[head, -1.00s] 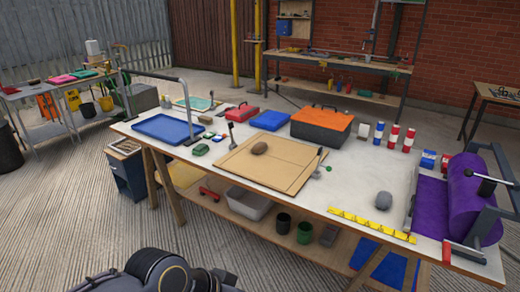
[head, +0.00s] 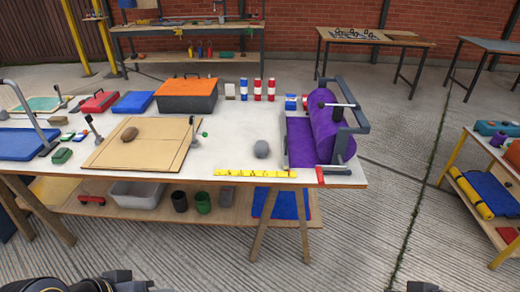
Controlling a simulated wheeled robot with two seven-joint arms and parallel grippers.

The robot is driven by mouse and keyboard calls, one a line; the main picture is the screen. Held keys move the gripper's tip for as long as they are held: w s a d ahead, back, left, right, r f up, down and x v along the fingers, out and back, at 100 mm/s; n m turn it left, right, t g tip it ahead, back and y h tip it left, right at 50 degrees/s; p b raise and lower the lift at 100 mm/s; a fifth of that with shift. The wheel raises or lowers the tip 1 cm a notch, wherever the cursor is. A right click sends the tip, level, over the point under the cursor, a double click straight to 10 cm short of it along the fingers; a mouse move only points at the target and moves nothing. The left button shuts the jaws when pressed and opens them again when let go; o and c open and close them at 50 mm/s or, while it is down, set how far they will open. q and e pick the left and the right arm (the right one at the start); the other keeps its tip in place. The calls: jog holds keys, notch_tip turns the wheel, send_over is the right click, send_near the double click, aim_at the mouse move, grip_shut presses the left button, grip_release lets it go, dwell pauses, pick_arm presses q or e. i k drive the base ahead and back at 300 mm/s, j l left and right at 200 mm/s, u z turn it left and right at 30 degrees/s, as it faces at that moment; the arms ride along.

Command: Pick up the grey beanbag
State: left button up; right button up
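The grey beanbag (head: 261,149) is a small rounded lump on the white top of the workbench (head: 228,160). It lies right of the cardboard sheet, left of the purple roller and just behind the yellow strip. Nothing touches it and it is fully visible. Only dark parts of my own arms show at the bottom edge of the head view. Neither gripper's fingers can be seen.
A tan board (head: 155,155) with a brown lump (head: 129,134) lies to the left. A purple roller machine (head: 328,128) stands to the right. A yellow strip (head: 255,173) runs along the front edge. Red, white and blue cans (head: 257,90) stand behind. The bench top around the beanbag is clear.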

aim_at(261, 151)
jog(key=i+j+u, duration=0.15)
jog(key=i, duration=0.45)
jog(key=i+j+u, duration=0.15)
jog(key=i, duration=0.5)
jog(key=i+j+u, duration=0.15)
jog(key=i, duration=0.5)
